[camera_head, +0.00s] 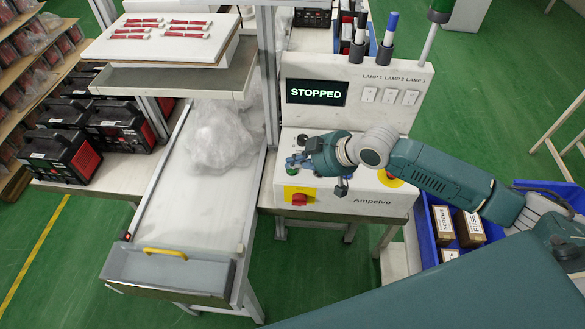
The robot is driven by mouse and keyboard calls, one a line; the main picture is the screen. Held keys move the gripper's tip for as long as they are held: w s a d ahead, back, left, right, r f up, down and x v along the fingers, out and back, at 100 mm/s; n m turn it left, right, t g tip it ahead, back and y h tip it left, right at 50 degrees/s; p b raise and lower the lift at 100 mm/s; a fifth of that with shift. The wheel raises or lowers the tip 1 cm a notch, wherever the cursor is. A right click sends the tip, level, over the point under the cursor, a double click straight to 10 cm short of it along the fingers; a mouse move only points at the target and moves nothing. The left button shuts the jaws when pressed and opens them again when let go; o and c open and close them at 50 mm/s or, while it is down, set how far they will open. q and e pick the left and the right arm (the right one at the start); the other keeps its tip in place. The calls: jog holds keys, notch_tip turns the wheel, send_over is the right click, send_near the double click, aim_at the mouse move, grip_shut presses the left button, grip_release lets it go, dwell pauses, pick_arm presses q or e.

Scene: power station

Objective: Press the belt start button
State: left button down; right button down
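The control panel (345,203), marked Ampelvo, stands right of the belt. Its screen (317,92) reads STOPPED. My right gripper (297,162) reaches in from the right and hangs low over the panel's left part. Its fingertips are close to a small green button (292,171); I cannot tell whether they touch it. The fingers are small and partly overlapped, so open or shut is unclear. My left gripper is out of view.
The belt (185,205) holds a clear plastic bag (217,138). Black devices (58,158) stand at the left. A white board (160,38) with red items is on a raised shelf. A blue bin (435,228) with boxes stands at the right. Three white lamp switches (389,95) are on the panel's upright.

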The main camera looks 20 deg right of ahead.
aim_at(294, 172)
jog(key=shift+f, duration=0.3)
jog(key=shift+f, duration=0.4)
dwell(0.7)
jog(key=shift+r+p, duration=0.8)
jog(key=shift+p, duration=0.05)
jog(key=shift+r, duration=0.1)
notch_tip(294, 172, up, 5)
jog(key=p, duration=0.5)
jog(key=shift+s, duration=0.1)
dwell(0.5)
